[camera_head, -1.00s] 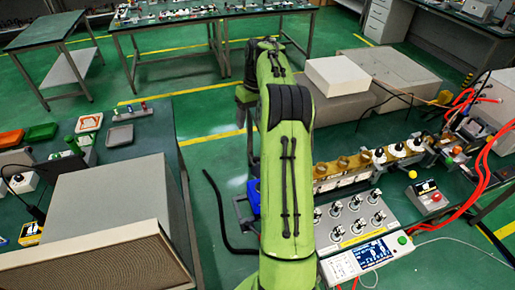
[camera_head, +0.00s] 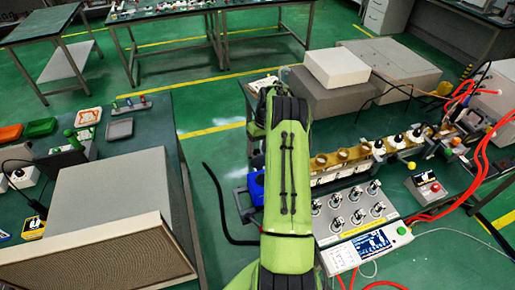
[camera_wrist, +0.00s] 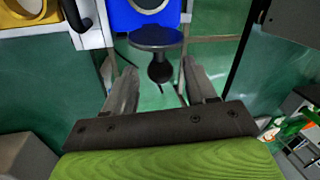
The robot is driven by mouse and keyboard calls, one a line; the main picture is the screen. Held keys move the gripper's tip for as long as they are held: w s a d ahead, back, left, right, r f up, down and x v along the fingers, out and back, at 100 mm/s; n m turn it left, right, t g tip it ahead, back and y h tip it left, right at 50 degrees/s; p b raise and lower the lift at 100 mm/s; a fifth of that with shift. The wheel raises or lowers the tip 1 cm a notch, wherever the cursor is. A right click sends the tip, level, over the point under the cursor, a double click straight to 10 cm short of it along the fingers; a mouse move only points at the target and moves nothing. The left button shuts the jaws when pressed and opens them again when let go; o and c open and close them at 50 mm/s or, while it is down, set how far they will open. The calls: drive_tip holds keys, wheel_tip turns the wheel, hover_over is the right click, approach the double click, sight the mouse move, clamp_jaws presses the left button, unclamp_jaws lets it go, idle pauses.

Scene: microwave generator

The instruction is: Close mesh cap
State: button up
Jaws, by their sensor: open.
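A dark round disc on a dark knobbed stem (camera_wrist: 156,38) shows in the wrist view, in front of a blue block with a round pale-rimmed opening (camera_wrist: 128,17). I take the disc to be the mesh cap. It appears tilted away from the opening. My gripper (camera_wrist: 158,68) is open, its two grey fingers pointing toward the disc with a gap between them. The knob appears between the fingertips, but I cannot tell how deep, and no contact shows. In the head view a blue part (camera_head: 256,187) shows left of my green arm, which hides my gripper.
A row of gold ring holders (camera_head: 340,158) and a plate of several metal fittings (camera_head: 346,207) stand right of my arm. A meter with a screen (camera_head: 372,243) is in front of them. A large beige box (camera_head: 105,215) stands on the left table. Green floor lies between.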

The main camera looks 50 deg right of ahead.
drive_tip(key=shift+f, duration=0.3)
drive_tip(key=shift+c, duration=0.4)
clamp_jaws()
drive_tip(key=shift+b, duration=0.35)
